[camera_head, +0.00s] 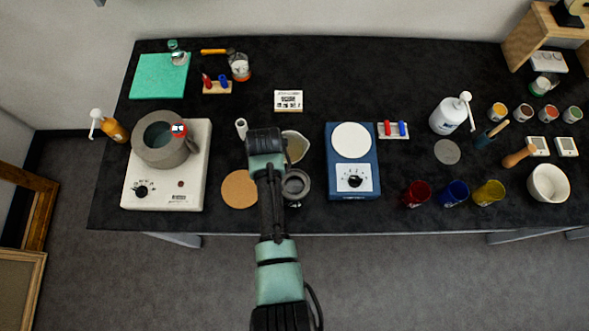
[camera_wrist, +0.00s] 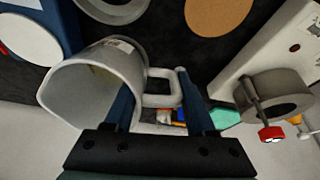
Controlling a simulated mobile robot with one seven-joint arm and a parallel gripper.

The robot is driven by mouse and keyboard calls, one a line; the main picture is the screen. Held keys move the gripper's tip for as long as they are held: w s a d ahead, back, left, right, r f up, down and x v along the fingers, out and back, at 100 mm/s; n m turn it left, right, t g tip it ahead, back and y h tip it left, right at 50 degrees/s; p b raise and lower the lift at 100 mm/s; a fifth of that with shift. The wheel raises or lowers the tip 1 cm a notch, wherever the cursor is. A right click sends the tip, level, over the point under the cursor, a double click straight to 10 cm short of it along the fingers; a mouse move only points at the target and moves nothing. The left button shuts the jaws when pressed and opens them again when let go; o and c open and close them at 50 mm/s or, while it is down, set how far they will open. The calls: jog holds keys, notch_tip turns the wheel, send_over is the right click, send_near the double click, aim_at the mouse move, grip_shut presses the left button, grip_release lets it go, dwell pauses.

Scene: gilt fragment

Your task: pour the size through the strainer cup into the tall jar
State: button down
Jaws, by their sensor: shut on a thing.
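A pale jug (camera_head: 297,146) is partly hidden behind my gripper (camera_head: 266,146) in the head view. In the wrist view the jug (camera_wrist: 92,88) shows large, with its handle (camera_wrist: 163,90) between the two blue fingers of my gripper (camera_wrist: 160,100). The gripper is shut on the handle. The jug's contents are mostly hidden, and I cannot tell its exact tilt. A grey round vessel (camera_head: 296,184), seemingly the tall jar with the strainer cup, stands just in front of the jug, apart from it. Its rim also shows at the wrist view's top edge (camera_wrist: 115,10).
A cork mat (camera_head: 239,189) lies left of the vessel. A hotplate (camera_head: 193,190) carries a grey pot (camera_head: 165,150) at left. A blue scale (camera_head: 353,186) stands at right. A small white cylinder (camera_head: 241,128) stands close to my gripper. Red, blue and yellow cups (camera_head: 453,193) stand further right.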

jog(key=f+g+b, duration=0.1)
jog(key=b, duration=0.1)
jog(key=w+f+g+b, duration=0.1)
jog(key=f, duration=0.1)
jog(key=shift+w+a+b, duration=0.15)
jog(key=shift+w+b, duration=0.05)
jog(key=shift+b, duration=0.15)
jog(key=f+b, duration=0.2)
jog(key=b, duration=0.1)
jog(key=f+g+b, duration=0.1)
jog(key=f+b, duration=0.1)
jog(key=b, duration=0.1)
jog(key=w+f+g+b, duration=0.1)
jog(key=f+b, duration=0.1)
jog(key=b, duration=0.1)
jog(key=shift+f+h+b, duration=0.25)
jog(key=shift+h+b, duration=0.05)
jog(key=shift+h, duration=0.1)
jog(key=shift+s+a+r, duration=0.1)
jog(key=shift+a+r, duration=0.05)
dwell(2.1)
